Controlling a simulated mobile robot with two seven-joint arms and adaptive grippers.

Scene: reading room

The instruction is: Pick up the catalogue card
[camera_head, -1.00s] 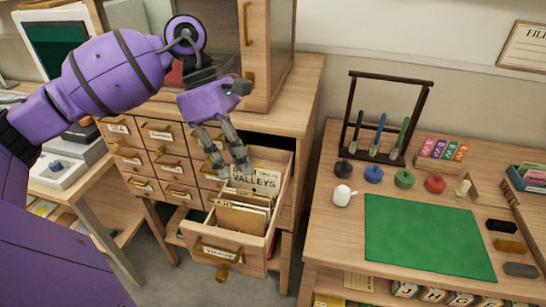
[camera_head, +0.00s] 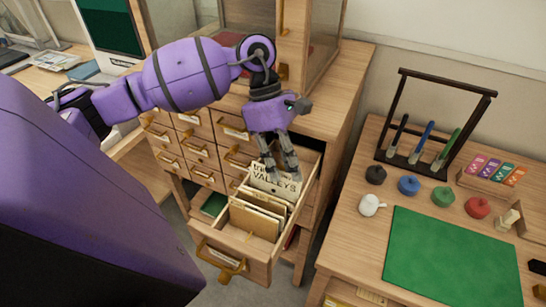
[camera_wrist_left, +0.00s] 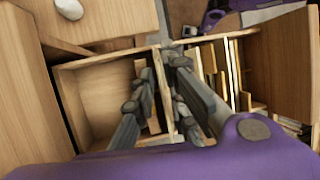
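The catalogue card (camera_head: 274,183), a cream card lettered "VALLEYS", stands upright in the pulled-out drawer (camera_head: 233,243), behind other cards and dividers (camera_head: 254,220). My left gripper (camera_head: 284,178) points down into the drawer at this card, and its fingers cover part of the card's top. In the left wrist view, the fingers (camera_wrist_left: 165,95) are apart, one on each side of a thin upright edge; I cannot tell whether this is the card or a divider, or whether they touch it. My right gripper is not in view.
The drawer belongs to a wooden card cabinet (camera_head: 203,150) with a glass-fronted case on top. To the right, a desk holds a green mat (camera_head: 450,262), a pen rack (camera_head: 440,120), several coloured knobbed pieces and a small white pot (camera_head: 371,204).

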